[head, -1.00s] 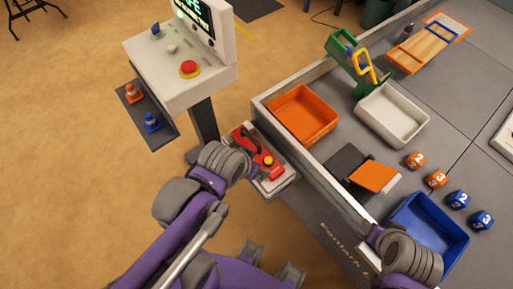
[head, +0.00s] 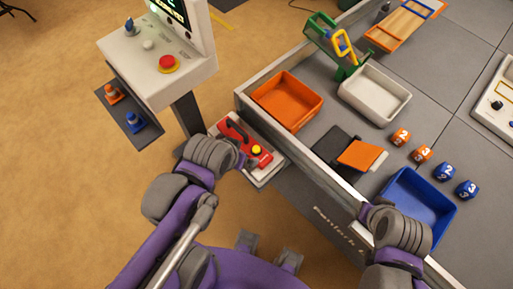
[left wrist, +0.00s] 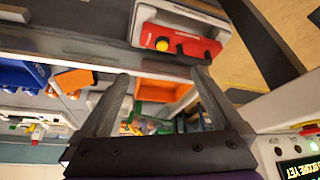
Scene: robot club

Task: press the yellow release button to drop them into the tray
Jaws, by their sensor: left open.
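A red device (head: 236,138) with a black handle and a yellow button (head: 257,150) lies on a grey ledge (head: 266,176) outside the low wall. In the left wrist view the red device (left wrist: 190,43) and its yellow button (left wrist: 162,44) lie beyond my fingertips. My left gripper (left wrist: 158,76) is open and empty, apart from the button; in the head view it is beside the device, its fingers mostly hidden by the wrist. An orange tray (head: 288,98), a white tray (head: 375,92) and a blue tray (head: 420,208) stand inside the wall. My right gripper (head: 366,214) is by the wall, its fingers unclear.
Inside the wall (head: 300,150) are several numbered cubes (head: 422,153), a green stand (head: 330,42) with a yellow frame and an orange flap (head: 358,154).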

